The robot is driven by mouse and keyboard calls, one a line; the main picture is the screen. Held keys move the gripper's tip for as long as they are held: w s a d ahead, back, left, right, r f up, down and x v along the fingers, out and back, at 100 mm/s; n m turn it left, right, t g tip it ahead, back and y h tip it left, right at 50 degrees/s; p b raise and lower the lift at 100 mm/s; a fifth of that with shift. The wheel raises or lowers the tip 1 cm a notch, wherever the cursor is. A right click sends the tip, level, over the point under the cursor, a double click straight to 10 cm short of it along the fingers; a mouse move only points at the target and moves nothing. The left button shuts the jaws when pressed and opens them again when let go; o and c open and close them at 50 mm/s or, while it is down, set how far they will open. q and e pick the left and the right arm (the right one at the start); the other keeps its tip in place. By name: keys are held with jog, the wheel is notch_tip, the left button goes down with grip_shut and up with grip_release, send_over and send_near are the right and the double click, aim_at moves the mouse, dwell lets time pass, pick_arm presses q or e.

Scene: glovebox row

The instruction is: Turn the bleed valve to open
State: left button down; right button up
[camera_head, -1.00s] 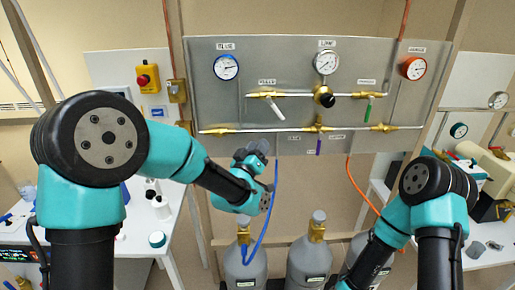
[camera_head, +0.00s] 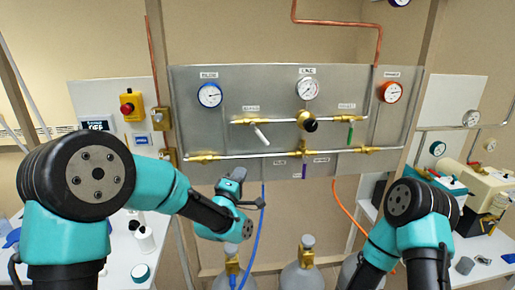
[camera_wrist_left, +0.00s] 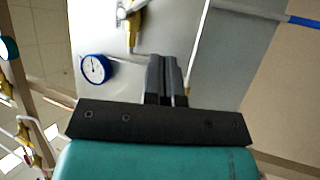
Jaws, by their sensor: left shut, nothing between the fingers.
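The steel panel (camera_head: 235,155) carries brass valves on pipes. One has a white lever (camera_head: 261,134) slanting down to the right, one has a green lever (camera_head: 350,134) hanging nearly upright, and a purple lever (camera_head: 304,171) hangs below the lower pipe. A brass valve with a black knob (camera_head: 310,124) sits under the middle gauge. The labels are too small to read surely, so I cannot tell which valve is the bleed valve. My left gripper (camera_head: 236,175) is near the panel's lower edge, below the white lever and apart from it. In the left wrist view its fingers (camera_wrist_left: 167,75) are shut and empty.
The panel has a blue gauge (camera_head: 210,95), a middle gauge (camera_head: 307,88) and a red gauge (camera_head: 391,92). A blue hose (camera_head: 257,235) and an orange hose (camera_head: 350,215) hang below it. Gas cylinders (camera_head: 305,275) stand underneath. A yellow emergency-stop box (camera_head: 131,106) is left.

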aim_at(260, 134)
pick_arm(q)
jog(key=n, duration=0.2)
jog(key=w+n, duration=0.1)
jog(key=n, duration=0.2)
jog(key=a+f+n, duration=0.1)
jog(key=n, duration=0.2)
jog(key=shift+w, duration=0.25)
jog(key=s+d+r+x, duration=0.1)
jog(key=d+x, duration=0.1)
jog(key=x, duration=1)
jog(key=shift+w+d+r, duration=0.2)
jog(key=shift+r, duration=0.05)
